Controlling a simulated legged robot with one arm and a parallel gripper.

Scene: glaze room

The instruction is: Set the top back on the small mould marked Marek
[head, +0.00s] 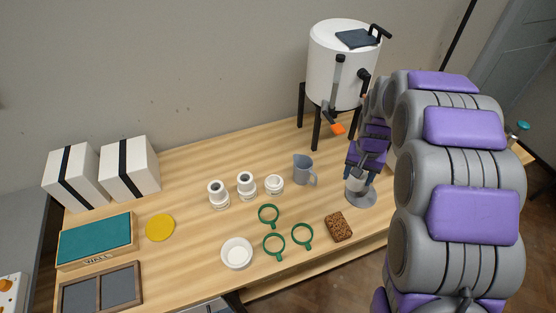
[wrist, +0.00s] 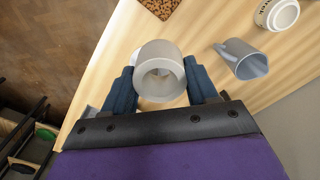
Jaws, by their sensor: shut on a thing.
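My gripper (wrist: 160,88) is shut on a pale grey ring-shaped top (wrist: 160,55) with a round hole through it. In the head view my gripper (head: 360,174) holds this top (head: 356,184) over a grey round disc (head: 366,198) near the table's right end; I cannot tell whether they touch. A short white mould (head: 274,186) without a raised neck stands left of the grey jug. It also shows at the upper right of the wrist view (wrist: 277,14), cut by the edge, with dark lettering that seems to end in "rek".
A grey jug (head: 303,170) stands between my gripper and the short mould. Two taller white moulds (head: 218,194) (head: 246,185) stand left of it. Green rings (head: 274,244), a white bowl (head: 237,252) and a brown speckled block (head: 338,227) lie in front. A white urn (head: 338,65) stands behind.

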